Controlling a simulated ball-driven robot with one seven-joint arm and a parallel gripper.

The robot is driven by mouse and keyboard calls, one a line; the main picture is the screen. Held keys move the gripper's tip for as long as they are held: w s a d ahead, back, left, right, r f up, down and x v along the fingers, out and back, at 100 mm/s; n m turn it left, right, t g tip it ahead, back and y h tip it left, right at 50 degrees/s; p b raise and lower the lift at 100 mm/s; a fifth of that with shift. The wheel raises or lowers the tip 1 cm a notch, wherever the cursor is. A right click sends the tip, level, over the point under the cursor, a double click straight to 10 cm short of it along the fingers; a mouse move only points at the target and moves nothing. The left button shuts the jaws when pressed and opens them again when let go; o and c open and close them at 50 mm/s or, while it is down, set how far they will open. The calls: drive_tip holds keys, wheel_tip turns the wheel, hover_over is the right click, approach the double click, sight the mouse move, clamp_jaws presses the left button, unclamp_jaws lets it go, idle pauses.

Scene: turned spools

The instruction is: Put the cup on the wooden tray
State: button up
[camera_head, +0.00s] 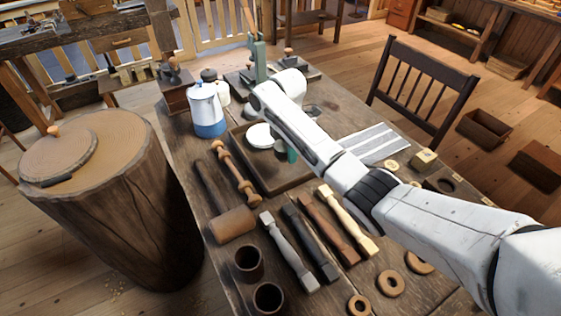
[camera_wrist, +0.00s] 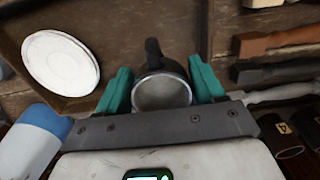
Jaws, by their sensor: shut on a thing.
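My gripper (camera_wrist: 162,88) has its two green fingers shut on a dark cup (camera_wrist: 163,93) with a grey, empty-looking inside; its handle points up in the wrist view. The wooden tray (camera_wrist: 130,20) lies below, a white plate (camera_wrist: 60,62) on its left part. The cup overlaps the tray's lower right area in that view; I cannot tell whether it touches. In the head view the tray (camera_head: 283,181) is partly behind my arm, with the plate (camera_head: 262,136) inside it. One green finger of my gripper (camera_head: 291,154) shows over the tray; the cup is hidden there.
A blue and white jug (camera_head: 207,110) stands left of the tray. A mallet (camera_head: 230,223), a turned spindle (camera_head: 236,175) and several turned pieces lie in front. Two dark cups (camera_head: 248,263) stand at the near edge. A striped cloth (camera_head: 376,143) lies to the right.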

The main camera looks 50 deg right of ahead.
drive_tip(key=shift+a+f, duration=0.45)
drive_tip(key=shift+f, duration=0.05)
drive_tip(key=f, duration=0.1)
drive_tip(key=a+f, duration=0.1)
drive_tip(key=f, duration=0.1)
drive_tip(key=shift+w+a+f, duration=0.15)
drive_tip(key=shift+f, duration=0.6)
drive_tip(key=shift+f, duration=0.15)
drive_tip(key=o, duration=1.1)
drive_tip(key=shift+c, duration=0.2)
wheel_tip(320, 180, up, 12)
drive_tip(key=shift+r, duration=0.15)
